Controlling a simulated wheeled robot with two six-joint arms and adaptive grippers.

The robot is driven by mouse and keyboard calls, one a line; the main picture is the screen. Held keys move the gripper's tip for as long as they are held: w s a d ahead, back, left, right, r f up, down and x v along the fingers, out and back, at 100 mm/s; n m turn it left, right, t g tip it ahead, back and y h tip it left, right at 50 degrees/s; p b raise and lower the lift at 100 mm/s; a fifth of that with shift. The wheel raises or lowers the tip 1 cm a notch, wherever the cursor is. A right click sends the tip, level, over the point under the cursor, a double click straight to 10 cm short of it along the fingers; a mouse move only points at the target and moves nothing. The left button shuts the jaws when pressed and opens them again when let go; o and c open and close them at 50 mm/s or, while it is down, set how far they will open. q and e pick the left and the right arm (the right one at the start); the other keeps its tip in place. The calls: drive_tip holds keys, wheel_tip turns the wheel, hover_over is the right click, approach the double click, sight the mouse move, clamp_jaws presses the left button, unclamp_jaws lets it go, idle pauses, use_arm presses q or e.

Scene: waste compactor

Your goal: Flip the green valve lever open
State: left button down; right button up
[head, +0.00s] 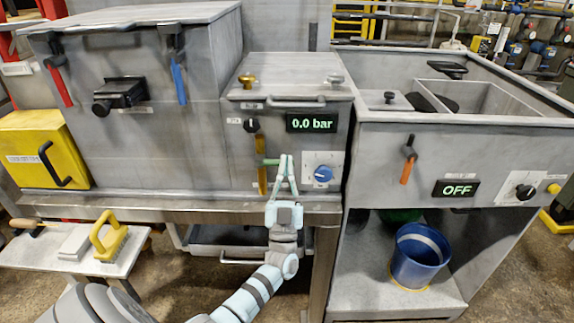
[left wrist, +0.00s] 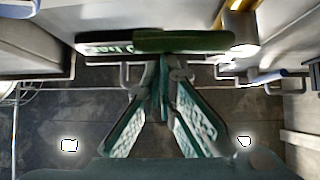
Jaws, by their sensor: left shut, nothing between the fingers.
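The green valve lever (head: 271,162) sticks out sideways, roughly level, on the front of the middle grey unit, below its 0.0 bar display (head: 311,123). In the left wrist view the green lever (left wrist: 185,41) is a thick green bar lying across the picture just beyond my fingertips. My left gripper (head: 287,157) is shut and empty, with its tips at the lever's right end and covering part of it. The closed fingers also show in the left wrist view (left wrist: 162,62). I cannot tell whether they touch the lever. My right gripper is not in view.
A blue knob (head: 323,174) sits just right of my fingers. An orange-handled lever (head: 408,165) and an OFF display (head: 456,188) are on the right unit. A blue bucket (head: 420,258) stands below.

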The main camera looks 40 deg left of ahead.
use_arm(q)
drive_tip(key=shift+f+m+t+h, duration=0.2)
drive_tip(key=shift+m+t+h, duration=0.4)
drive_tip(key=shift+m+h, duration=0.5)
drive_tip(key=s+a+f+m+g+h+p, duration=0.1)
drive_tip(key=m+h+p, duration=0.5)
drive_tip(key=m, duration=0.6)
drive_tip(key=s+a+f+m+g+h+p, duration=0.2)
drive_tip(key=f+m+g+h+p, duration=0.3)
drive_tip(key=m+h, duration=0.6)
drive_tip(key=shift+s+a+f+m+h+p, duration=0.15)
drive_tip(key=shift+a+f+m+h+p, duration=0.25)
drive_tip(key=shift+a+p, duration=0.3)
drive_tip(key=shift+f, duration=0.15)
drive_tip(key=shift+d, duration=0.1)
